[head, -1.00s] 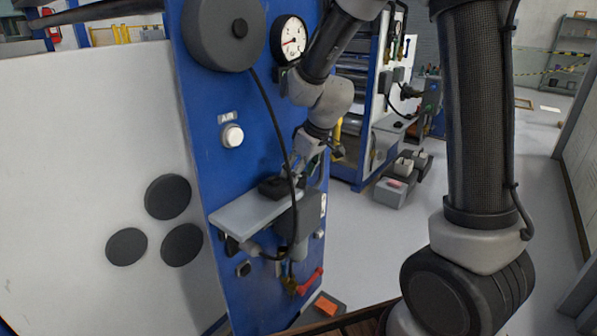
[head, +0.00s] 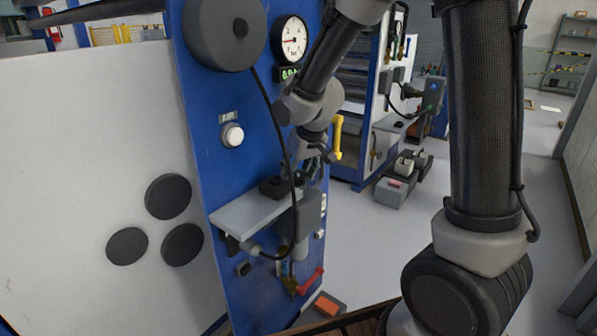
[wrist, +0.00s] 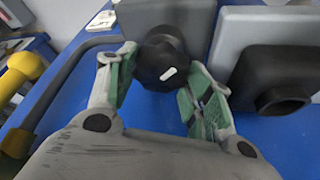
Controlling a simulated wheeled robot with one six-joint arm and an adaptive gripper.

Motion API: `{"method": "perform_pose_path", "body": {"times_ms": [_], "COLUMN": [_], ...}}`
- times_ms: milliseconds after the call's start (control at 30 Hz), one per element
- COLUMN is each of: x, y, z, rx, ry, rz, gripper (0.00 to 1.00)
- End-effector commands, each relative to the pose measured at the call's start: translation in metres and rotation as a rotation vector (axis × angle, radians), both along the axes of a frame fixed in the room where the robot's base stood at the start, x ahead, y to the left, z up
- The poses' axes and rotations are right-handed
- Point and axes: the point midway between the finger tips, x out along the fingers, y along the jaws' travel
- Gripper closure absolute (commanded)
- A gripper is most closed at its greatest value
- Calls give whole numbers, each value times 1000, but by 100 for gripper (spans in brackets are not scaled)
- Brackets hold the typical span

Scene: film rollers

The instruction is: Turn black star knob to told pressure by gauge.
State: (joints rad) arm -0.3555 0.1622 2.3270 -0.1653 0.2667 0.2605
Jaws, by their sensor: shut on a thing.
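The black star knob (wrist: 160,58) with a white mark on its face sits between the green-padded fingers of my gripper (wrist: 160,82) in the wrist view. The gripper is shut on it. In the head view my gripper (head: 312,166) is at the right edge of the blue panel, and I cannot make out the knob there. The round white gauge (head: 292,38) is high on the panel, its red needle pointing about left. A small green digital readout (head: 289,73) is below it, partly covered by my arm and too small to read surely.
A grey shelf (head: 245,215) with a black block (head: 276,187) juts from the panel beside my gripper. A black cable hangs in front. A yellow handle (head: 338,138) is right of my gripper, a red handle (head: 311,280) below. Open floor lies to the right.

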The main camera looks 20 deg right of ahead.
Motion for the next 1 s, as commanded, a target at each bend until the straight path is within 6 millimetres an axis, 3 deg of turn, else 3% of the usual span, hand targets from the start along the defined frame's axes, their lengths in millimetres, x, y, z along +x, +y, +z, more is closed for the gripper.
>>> {"method": "perform_pose_path", "body": {"times_ms": [333, 367, 400, 1000], "x": [1, 1, 1, 0], "y": [0, 0, 0, -1], "z": [1, 1, 1, 0], "rx": [2, 2, 2, 0], "ry": [-2, -2, -2, 1], "rz": [-12, -12, -12, 9], "gripper": [72, 47, 40, 40]}}
